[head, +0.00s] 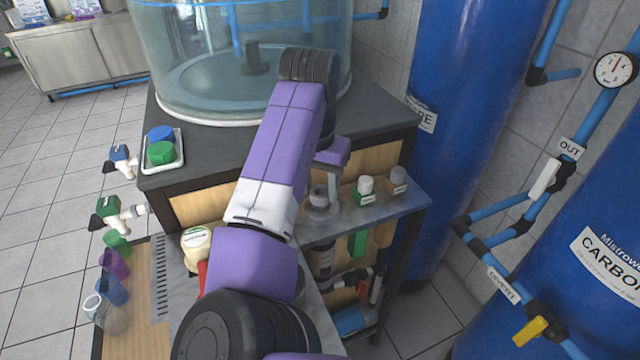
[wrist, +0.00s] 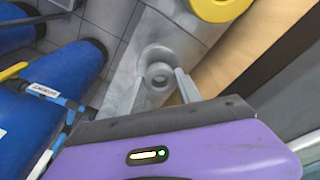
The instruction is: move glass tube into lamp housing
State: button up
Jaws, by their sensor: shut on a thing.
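My gripper (wrist: 160,88) is at the end of my purple arm, over the narrow metal shelf. Its two fingers are shut on a pale grey, round, hollow piece (wrist: 160,74), seen nearly end-on, which looks like the glass tube.
A large clear tank (head: 190,60) stands behind. Blue cylinders (head: 470,110) and pipes are at the right.

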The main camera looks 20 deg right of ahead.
jog(key=shift+f, duration=0.8)
jog(key=o, duration=1.5)
notch_tip(320, 180, up, 8)
jog(key=p, duration=0.7)
